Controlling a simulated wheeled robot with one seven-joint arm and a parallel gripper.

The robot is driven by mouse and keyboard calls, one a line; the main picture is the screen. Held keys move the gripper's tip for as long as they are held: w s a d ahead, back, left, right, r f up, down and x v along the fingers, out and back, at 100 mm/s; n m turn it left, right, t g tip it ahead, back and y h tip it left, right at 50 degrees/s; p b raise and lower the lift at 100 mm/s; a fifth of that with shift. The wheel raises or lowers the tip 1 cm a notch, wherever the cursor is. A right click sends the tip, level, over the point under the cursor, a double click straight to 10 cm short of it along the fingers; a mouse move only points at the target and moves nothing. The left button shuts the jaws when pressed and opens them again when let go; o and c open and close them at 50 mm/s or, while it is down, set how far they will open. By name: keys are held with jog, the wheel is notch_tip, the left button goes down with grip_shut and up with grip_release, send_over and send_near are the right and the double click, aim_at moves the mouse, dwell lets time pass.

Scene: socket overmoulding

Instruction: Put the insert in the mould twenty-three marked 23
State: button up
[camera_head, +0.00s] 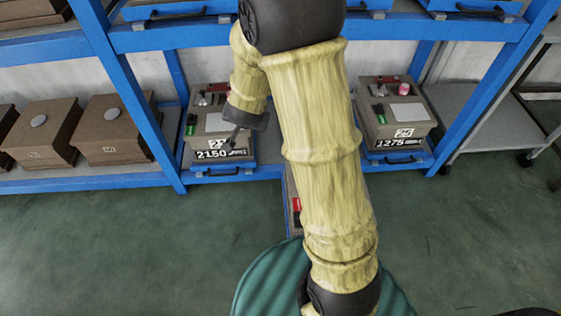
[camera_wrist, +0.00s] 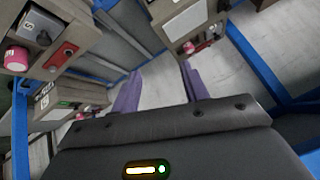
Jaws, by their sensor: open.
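A grey-brown mould box (camera_head: 190,155) stands on the lower blue rack shelf, left of my arm. Another mould box (camera_head: 402,128), marked 25, stands right of my arm with a display near 1275. No insert can be made out in either view.
Brown boxes with round discs (camera_head: 115,128) stand on the shelf further left. Blue rack posts (camera_head: 140,110) stand beside the left mould. A grey trolley (camera_head: 480,110) is at right. The wrist view shows boxes with pink knobs (camera_wrist: 17,58). The green floor (camera_head: 90,250) is clear at left.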

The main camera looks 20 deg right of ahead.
jog(key=s+d+r+n+g, duration=0.1)
jog(key=s+n, duration=0.1)
jog(key=s, duration=0.4)
jog(key=s+d+r+n+g, duration=0.1)
jog(key=s+n+g, duration=0.1)
jog(key=s, duration=0.5)
jog(key=s+d+r+n+g+y, duration=0.1)
jog(key=s+n+g, duration=0.1)
jog(key=s, duration=0.4)
jog(key=shift+s+r+n, duration=0.25)
jog(key=shift+r+n, duration=0.05)
jog(key=shift+n, duration=0.1)
jog(key=shift+r, duration=0.1)
jog(key=w+p+v, duration=0.1)
jog(key=p+v, duration=0.5)
jog(key=shift+w+r+p, duration=0.2)
jog(key=shift+r+p, duration=0.1)
jog(key=shift+f, duration=0.1)
jog(key=shift+c, duration=1)
